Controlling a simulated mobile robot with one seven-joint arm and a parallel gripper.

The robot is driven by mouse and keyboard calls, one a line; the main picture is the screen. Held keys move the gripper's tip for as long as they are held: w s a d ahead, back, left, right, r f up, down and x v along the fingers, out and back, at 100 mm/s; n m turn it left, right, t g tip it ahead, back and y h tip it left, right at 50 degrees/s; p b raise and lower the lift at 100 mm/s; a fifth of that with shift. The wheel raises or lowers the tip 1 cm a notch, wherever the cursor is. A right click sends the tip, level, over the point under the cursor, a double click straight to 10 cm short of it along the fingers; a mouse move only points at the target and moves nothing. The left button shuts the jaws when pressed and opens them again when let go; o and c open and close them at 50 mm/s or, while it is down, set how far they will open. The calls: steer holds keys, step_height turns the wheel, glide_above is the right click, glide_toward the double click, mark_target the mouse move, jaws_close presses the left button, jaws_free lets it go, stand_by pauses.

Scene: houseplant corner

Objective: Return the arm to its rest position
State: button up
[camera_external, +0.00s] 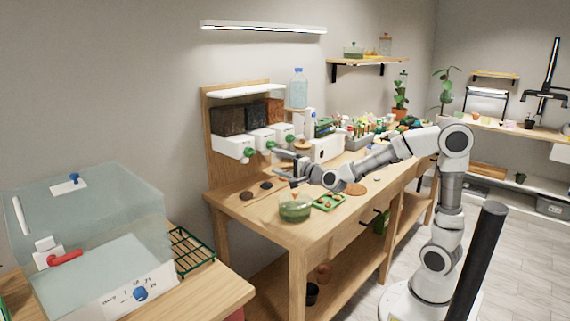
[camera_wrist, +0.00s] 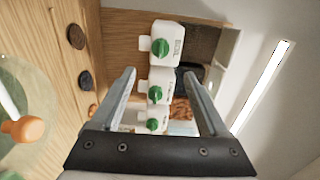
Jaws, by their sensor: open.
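My arm reaches left from its base over the wooden workbench (camera_external: 245,206). My gripper (camera_external: 280,155) is above the bench, in front of the white dispensers with green knobs (camera_external: 236,148). In the wrist view my gripper (camera_wrist: 160,85) has its two fingers spread apart with nothing held between them. The dispensers (camera_wrist: 155,92) show beyond and between the fingers. A green glass bowl (camera_external: 295,208) stands on the bench below my wrist. An object with an orange end leans in the bowl (camera_wrist: 25,100), at the left of the wrist view.
A green tray (camera_external: 329,203) and a round brown disc (camera_external: 355,189) lie right of the bowl. Small dark discs (camera_wrist: 76,36) lie on the bench. A clear-lidded box (camera_external: 90,235) is at the left. Open air lies above the bench front.

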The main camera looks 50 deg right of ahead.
steer(key=s+f+n+g+y+p, duration=0.1)
steer(key=s+n, duration=0.1)
steer(key=n, duration=0.2)
steer(key=s+f+n+g+y+p, duration=0.1)
steer(key=s+n+g, duration=0.1)
steer(key=n, duration=0.2)
steer(key=s+d+f+n+g+p, duration=0.1)
steer(key=s+n, duration=0.2)
steer(key=n, duration=0.1)
steer(key=shift+g+y, duration=0.4)
steer(key=s+d+f+n+g+h+b, duration=0.15)
steer(key=s+d+f+n+g, duration=0.3)
steer(key=s, duration=0.65)
steer(key=s+d+f+n+g+h+b, duration=0.1)
steer(key=s+d+f+g+b, duration=0.15)
steer(key=s+d+f, duration=0.7)
steer(key=s+r+p, duration=0.2)
steer(key=r+p, duration=1.1)
steer(key=r, duration=0.1)
steer(key=s+r+p, duration=0.2)
steer(key=r+p, duration=1)
steer(key=r, duration=0.2)
step_height(320, 180, down, 20)
steer(key=b, duration=2)
steer(key=shift+w+a+g, duration=0.3)
steer(key=shift+a, duration=0.1)
steer(key=shift+f, duration=0.1)
